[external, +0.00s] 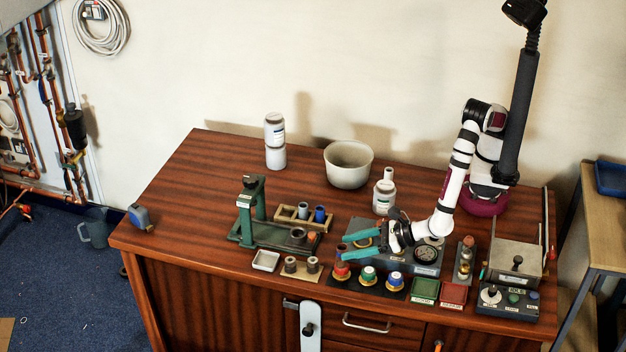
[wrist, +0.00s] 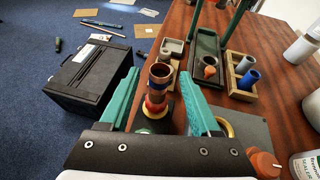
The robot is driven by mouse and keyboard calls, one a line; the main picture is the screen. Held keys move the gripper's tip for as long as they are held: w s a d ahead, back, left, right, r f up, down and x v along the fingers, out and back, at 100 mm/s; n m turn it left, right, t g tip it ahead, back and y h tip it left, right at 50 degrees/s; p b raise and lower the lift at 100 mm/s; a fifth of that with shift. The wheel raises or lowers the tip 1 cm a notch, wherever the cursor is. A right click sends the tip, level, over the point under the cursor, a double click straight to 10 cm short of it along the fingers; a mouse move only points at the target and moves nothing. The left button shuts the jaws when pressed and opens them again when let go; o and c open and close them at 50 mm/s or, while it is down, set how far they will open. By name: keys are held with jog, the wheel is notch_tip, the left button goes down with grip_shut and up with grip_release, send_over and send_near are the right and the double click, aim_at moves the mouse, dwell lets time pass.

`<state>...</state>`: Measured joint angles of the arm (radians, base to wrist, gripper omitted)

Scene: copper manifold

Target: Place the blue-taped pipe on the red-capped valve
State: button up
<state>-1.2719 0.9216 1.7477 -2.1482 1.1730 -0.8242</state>
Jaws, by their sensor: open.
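In the wrist view a gap shows beside each finger (wrist: 159,84). The exact seat at the pipe's foot is partly hidden.
A green-capped valve (external: 368,275) and a blue-capped valve (external: 394,281) stand to the right. Behind left are a green press (external: 250,212) and a wooden rack (external: 290,222) with tubes. The table's left side is mostly clear.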

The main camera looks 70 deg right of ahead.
jog(key=v, duration=0.9)
jog(key=w+d+r+m+g+h, duration=0.25)
jog(key=d+m, duration=0.35)
jog(key=d, duration=0.3)
jog(key=w+d+r+m+g+h, duration=0.15)
jog(key=d+m+h, duration=0.35)
jog(key=d, duration=0.5)
jog(key=w+d+r+m+g+h, duration=0.2)
jog(key=w+d+r+m, duration=0.1)
jog(key=d+m, duration=0.5)
jog(key=s+d+r+m+g, duration=0.1)
jog(key=s+d+m+g, duration=0.5)
jog(key=d, duration=0.5)
jog(key=s+m+g+y, duration=0.1)
jog(key=s+m+y, duration=0.7)
jog(key=m, duration=1)
jog(key=s, duration=0.4)
jog(key=shift+s+r+m+y, duration=0.3)
jog(key=shift+r+m+y, duration=0.05)
jog(key=shift+r+m, duration=0.05)
